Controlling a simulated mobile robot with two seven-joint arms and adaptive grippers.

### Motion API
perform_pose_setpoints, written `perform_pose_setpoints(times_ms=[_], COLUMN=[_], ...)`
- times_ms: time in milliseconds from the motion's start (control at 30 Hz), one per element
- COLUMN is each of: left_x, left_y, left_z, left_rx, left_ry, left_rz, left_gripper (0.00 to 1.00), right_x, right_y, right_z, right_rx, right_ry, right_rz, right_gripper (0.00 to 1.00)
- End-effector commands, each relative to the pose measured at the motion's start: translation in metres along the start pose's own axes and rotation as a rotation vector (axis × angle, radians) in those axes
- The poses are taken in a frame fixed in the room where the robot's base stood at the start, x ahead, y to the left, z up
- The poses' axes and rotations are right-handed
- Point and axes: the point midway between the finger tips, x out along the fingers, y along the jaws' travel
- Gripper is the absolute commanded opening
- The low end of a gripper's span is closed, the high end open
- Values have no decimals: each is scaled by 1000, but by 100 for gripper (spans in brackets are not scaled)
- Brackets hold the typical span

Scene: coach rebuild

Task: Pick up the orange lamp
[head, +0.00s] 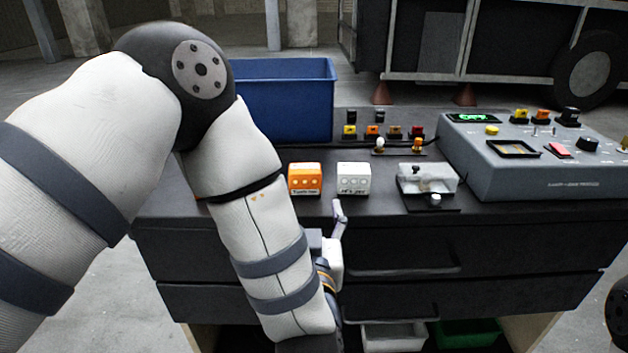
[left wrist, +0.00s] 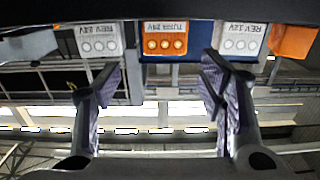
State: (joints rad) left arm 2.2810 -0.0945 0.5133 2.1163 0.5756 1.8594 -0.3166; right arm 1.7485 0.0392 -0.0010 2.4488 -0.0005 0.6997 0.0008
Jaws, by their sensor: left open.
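An orange lamp (head: 305,178), a small block with a white label and three round dots, stands near the bench's front edge. It also shows upside down in the left wrist view (left wrist: 165,38), labelled TURN 24V. My left gripper (head: 337,220) is low in front of the bench edge, mostly hidden by my forearm; one finger shows. In the left wrist view the left gripper (left wrist: 160,82) is open and empty, its fingers apart, with the orange lamp beyond the gap between them. My right gripper is not in view.
White lamps (left wrist: 98,42) (left wrist: 242,40) flank the orange lamp; a second orange lamp (left wrist: 292,40) is farther right in the wrist view. A clear-covered device (head: 428,180), grey control box (head: 545,165) and blue bin (head: 285,95) share the bench. Drawers (head: 440,300) lie below.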

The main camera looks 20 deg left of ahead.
Motion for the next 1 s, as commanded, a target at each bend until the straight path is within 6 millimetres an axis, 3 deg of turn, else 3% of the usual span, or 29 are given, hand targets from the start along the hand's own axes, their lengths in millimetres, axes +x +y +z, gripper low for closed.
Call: perform_pose_setpoints(times_ms=[100,300,700,967,1000], left_x=[7,51,115,121,121], left_y=[0,-1,-4,-4,-4], left_z=[-3,-2,-6,-8,-8], left_rx=[-2,-3,-3,-1,-1], left_ry=[10,9,8,9,9], left_rz=[-7,-7,-6,-3,-3], left_gripper=[63,63,63,63,57], right_x=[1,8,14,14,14], right_y=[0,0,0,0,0], right_z=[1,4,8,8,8], right_rx=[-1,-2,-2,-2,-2], right_ry=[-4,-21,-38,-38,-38], right_rz=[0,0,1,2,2], right_gripper=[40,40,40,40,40])
